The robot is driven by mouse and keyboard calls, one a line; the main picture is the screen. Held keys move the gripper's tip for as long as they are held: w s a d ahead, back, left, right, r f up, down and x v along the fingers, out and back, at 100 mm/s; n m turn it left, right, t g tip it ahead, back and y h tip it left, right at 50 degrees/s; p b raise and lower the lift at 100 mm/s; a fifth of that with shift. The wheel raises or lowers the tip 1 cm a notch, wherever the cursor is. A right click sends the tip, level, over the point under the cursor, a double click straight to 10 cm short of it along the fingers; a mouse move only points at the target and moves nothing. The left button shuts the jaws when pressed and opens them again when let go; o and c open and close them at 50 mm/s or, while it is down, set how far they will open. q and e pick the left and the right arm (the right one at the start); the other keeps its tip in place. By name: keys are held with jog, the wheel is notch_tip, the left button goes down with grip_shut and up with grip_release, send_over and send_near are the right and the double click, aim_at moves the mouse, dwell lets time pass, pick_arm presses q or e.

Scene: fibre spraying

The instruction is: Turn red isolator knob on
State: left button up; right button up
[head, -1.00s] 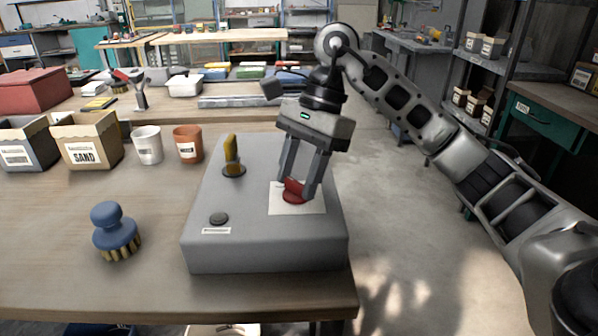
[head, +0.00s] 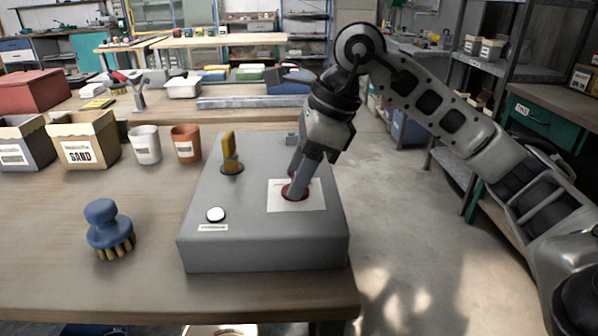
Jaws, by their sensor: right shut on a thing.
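The red isolator knob (head: 288,195) sits on a white plate (head: 311,201) on top of the grey control box (head: 262,250). My right gripper (head: 296,190) reaches down from above and is shut on the knob; its fingers hide most of it. A yellow lever handle (head: 229,150) stands upright on the box, left of the knob. A round indicator (head: 215,214) near the box's front left is lit white, above a small label. My left gripper is not in view.
A blue brush (head: 104,228) stands on the wooden bench left of the box. Behind it are a SAND box (head: 85,140), a white cup (head: 146,146) and a brown cup (head: 186,143). Open floor lies to the right of the bench.

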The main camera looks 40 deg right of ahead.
jog(key=m+t+h, duration=0.1)
jog(key=m, duration=0.3)
jog(key=shift+s+a, duration=0.1)
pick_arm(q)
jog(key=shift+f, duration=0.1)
pick_arm(e)
jog(key=shift+m+t+h, duration=0.5)
jog(key=shift+m+h, duration=0.3)
jog(key=shift+m, duration=1.3)
jog(key=o, duration=1)
jog(key=shift+r, duration=0.1)
pick_arm(q)
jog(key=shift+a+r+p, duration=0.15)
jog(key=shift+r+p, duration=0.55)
jog(key=shift+p, duration=1.05)
pick_arm(e)
jog(key=shift+v, duration=7.9)
jog(key=shift+a, duration=0.1)
